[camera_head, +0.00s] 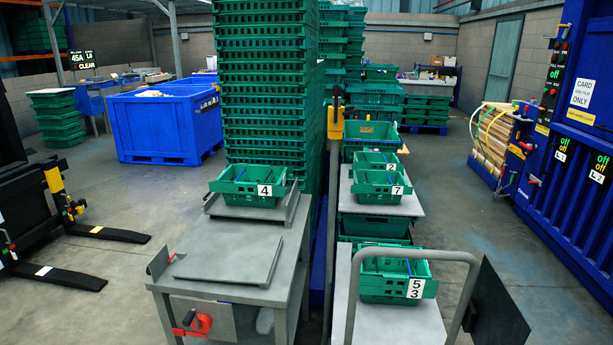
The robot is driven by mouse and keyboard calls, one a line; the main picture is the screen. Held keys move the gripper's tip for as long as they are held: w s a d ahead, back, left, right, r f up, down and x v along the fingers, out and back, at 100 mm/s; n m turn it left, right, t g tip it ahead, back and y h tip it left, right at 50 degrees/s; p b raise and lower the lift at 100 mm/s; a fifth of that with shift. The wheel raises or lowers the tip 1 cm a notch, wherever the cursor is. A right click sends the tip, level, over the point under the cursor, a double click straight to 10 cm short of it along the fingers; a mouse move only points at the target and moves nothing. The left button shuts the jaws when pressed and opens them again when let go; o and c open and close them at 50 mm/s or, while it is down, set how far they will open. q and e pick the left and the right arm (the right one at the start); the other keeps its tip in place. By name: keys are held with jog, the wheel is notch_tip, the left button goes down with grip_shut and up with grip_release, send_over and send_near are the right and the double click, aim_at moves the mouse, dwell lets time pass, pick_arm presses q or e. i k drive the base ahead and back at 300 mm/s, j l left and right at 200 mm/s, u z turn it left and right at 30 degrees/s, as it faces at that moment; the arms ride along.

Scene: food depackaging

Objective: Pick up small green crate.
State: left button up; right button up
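Several small green crates with white number labels are in the head view. The small green crate labelled 4 (232,189) sits on a raised grey plate at the back of a grey metal table (284,300). Crates labelled 7 (372,191) and 2 (366,158) stand to its right on a grey surface. Crates labelled 5 and 3 (385,285) are together on a trolley at the front right. Blue strips show inside these crates. Neither of my grippers is in view, and I see nothing touching the crates.
A tall stack of green crates (265,85) rises behind the table. A flat grey plate (230,258) lies at the table's front. The trolley's grey handle (418,254) arches over its crates. A blue bin (155,125) stands at left. Black forks (105,232) project over open floor.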

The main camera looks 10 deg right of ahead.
aim_at(379, 193)
jog(key=l+u, duration=0.25)
jog(key=l, duration=2.45)
jog(key=i+l, duration=0.15)
jog(key=l, duration=0.4)
jog(key=i+l+u, duration=0.15)
jog(key=l, duration=0.4)
jog(key=i+l, duration=0.1)
jog(key=l, duration=0.4)
jog(key=i+l+u, duration=0.15)
jog(key=l, duration=0.4)
jog(key=k, duration=0.05)
